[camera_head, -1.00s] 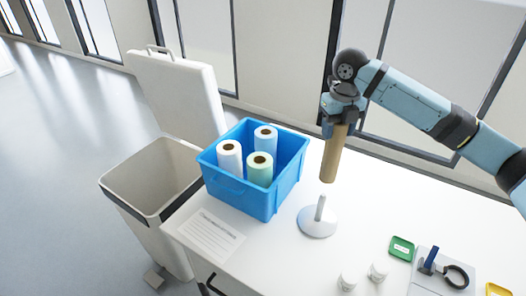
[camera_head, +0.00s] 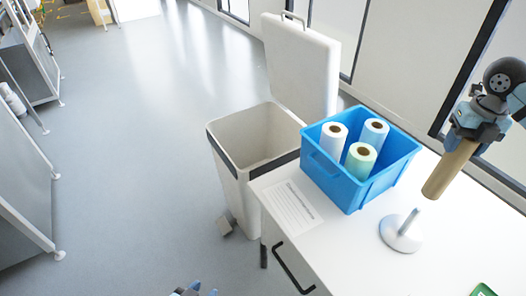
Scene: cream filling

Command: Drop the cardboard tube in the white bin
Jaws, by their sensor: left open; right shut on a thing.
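The brown cardboard tube (camera_head: 450,171) hangs tilted from my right gripper (camera_head: 466,136), which is shut on its upper end. The tube is in the air above the white table, up and right of the paper-roll stand. The white bin (camera_head: 236,190) stands on the floor at the left end of the table. Its lid (camera_head: 302,62) is raised, and its mouth is open. My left gripper (camera_head: 193,291) only just shows at the bottom edge, low and in front of the bin; it is open, and most of it is cut off.
A blue crate (camera_head: 347,192) with three paper rolls stands on the table (camera_head: 340,250) between the bin and the tube. A white stand (camera_head: 402,234) with a short upright post is right of the crate. A printed sheet (camera_head: 292,207) lies near the table's left edge.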

